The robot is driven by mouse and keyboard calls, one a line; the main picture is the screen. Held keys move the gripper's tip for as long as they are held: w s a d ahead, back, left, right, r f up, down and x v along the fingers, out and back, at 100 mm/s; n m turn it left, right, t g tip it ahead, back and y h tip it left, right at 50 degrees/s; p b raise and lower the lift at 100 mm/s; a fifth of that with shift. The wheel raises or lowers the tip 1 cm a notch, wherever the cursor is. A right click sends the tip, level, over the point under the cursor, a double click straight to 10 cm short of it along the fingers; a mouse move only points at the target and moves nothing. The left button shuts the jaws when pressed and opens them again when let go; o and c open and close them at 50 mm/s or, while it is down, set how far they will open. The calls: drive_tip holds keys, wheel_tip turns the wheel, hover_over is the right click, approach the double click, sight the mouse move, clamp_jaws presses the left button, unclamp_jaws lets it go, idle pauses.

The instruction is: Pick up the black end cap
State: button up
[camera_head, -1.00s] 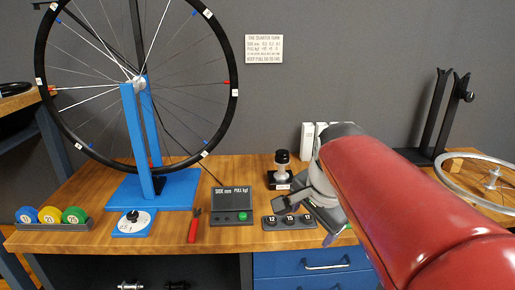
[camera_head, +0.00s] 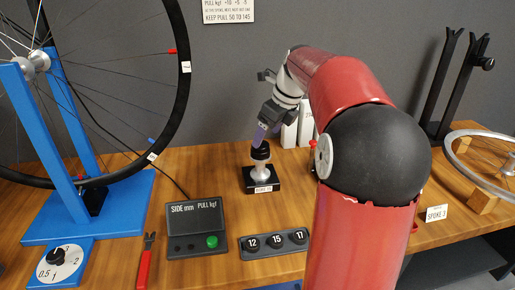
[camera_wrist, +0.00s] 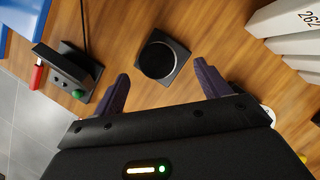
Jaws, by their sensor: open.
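The black end cap (camera_head: 261,150) sits on top of a silver hub (camera_head: 262,170) that stands upright on a small square black base (camera_head: 262,186). In the wrist view the cap (camera_wrist: 157,59) is a dark disc seen from above, over the square base. My gripper (camera_head: 262,134) is just above the cap in the head view, pointing down. In the wrist view my gripper (camera_wrist: 165,86) is open, its two purple fingers wide apart with nothing between them. The cap lies beyond the fingertips there, apart from both.
A gauge box (camera_head: 197,228) with a green button and a numbered block (camera_head: 274,243) stand in front. White boxes (camera_head: 298,128) stand close behind my gripper. A blue wheel stand (camera_head: 42,145) is at left, and red pliers (camera_head: 147,264) lie near the front.

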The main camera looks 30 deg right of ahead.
sight(260, 149)
drive_tip(key=x, duration=0.5)
drive_tip(key=shift+a+b, duration=0.3)
drive_tip(key=shift+b, duration=0.1)
drive_tip(key=shift+c, duration=0.3)
drive_tip(key=c, duration=1)
